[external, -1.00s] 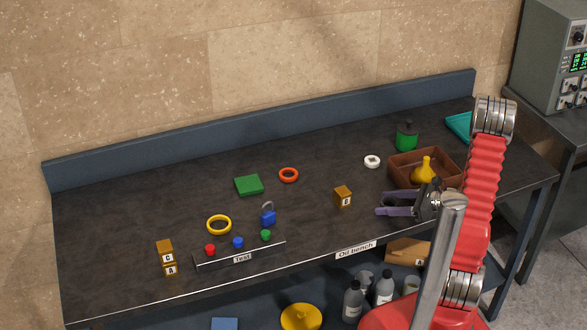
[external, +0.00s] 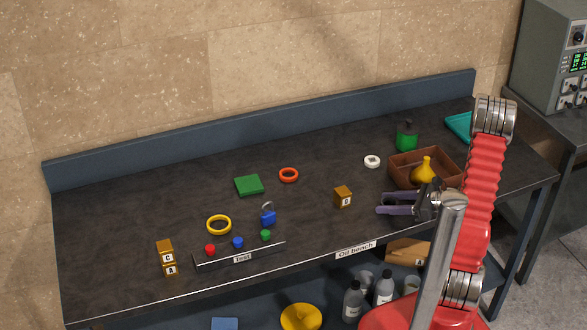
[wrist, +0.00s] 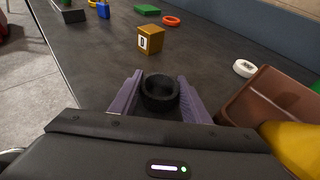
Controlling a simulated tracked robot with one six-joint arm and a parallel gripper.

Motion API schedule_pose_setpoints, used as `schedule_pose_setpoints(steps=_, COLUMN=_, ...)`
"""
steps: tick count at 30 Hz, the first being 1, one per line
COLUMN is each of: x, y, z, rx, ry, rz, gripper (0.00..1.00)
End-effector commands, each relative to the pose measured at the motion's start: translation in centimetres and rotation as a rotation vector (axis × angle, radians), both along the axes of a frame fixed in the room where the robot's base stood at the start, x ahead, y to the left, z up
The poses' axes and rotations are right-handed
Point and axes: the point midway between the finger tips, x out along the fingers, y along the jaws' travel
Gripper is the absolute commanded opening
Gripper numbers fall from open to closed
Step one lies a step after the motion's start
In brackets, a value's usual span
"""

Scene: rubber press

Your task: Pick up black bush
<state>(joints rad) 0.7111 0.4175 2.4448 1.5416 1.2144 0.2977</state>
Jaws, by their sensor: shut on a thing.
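The black bush (wrist: 160,92) is a short dark ring with an open top. In the wrist view it stands between the two purple fingers of my gripper (wrist: 160,88), which are shut on it. The bush cannot be made out there against the dark bench top. It looks upright and at or close to the bench surface; I cannot tell whether it touches.
A brown tray (external: 409,180) with a yellow flask (external: 424,172) is close beside my gripper. The bench (external: 130,205) has free room toward the back left.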

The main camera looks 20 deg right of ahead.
Motion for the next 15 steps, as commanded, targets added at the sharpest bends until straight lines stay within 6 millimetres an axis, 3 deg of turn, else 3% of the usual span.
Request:
schedule_pose_setpoints(steps=8, x=0.0, y=0.0, z=0.7, rx=-0.001, ry=-0.001, rz=-0.001, gripper=0.21)
schedule_pose_setpoints(steps=15, x=0.0, y=0.0, z=3.0, rx=-0.003, ry=-0.003, rz=0.0, gripper=0.21)
